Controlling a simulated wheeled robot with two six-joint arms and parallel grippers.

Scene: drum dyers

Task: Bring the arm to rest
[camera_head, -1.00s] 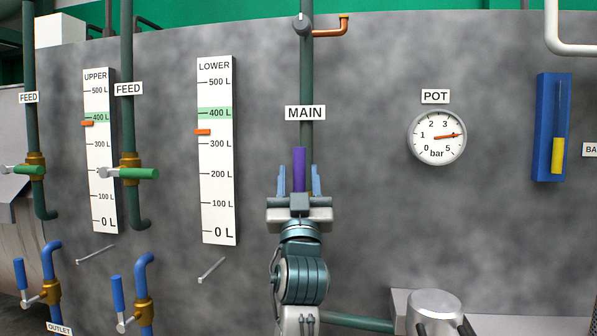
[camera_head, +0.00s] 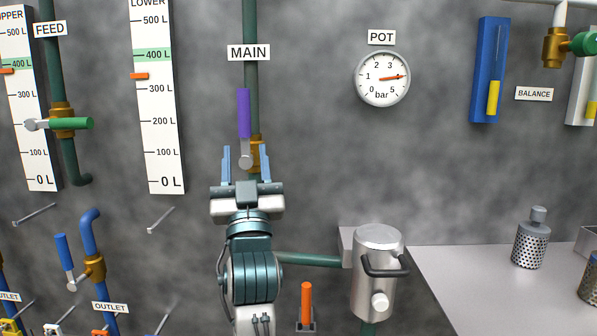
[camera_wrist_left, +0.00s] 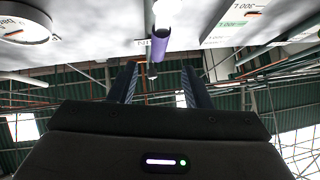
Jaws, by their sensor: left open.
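My left gripper (camera_head: 246,165) is in the middle of the head view, in front of the grey wall panel and just below the purple lever handle (camera_head: 244,112) of the MAIN valve (camera_head: 255,153). Its two blue fingers are apart, with nothing seen held between them. The purple handle stands upright. In the left wrist view the open fingers (camera_wrist_left: 158,85) point toward the purple handle (camera_wrist_left: 161,50), which shows beyond them. My right gripper is in neither view.
The LOWER gauge (camera_head: 157,120) and a green-handled FEED valve (camera_head: 63,123) are to the left. A steel pot (camera_head: 374,280) and an orange lever (camera_head: 306,303) are below right. The POT dial (camera_head: 382,78) hangs above. A grey table (camera_head: 470,290) holds perforated cylinders (camera_head: 531,240).

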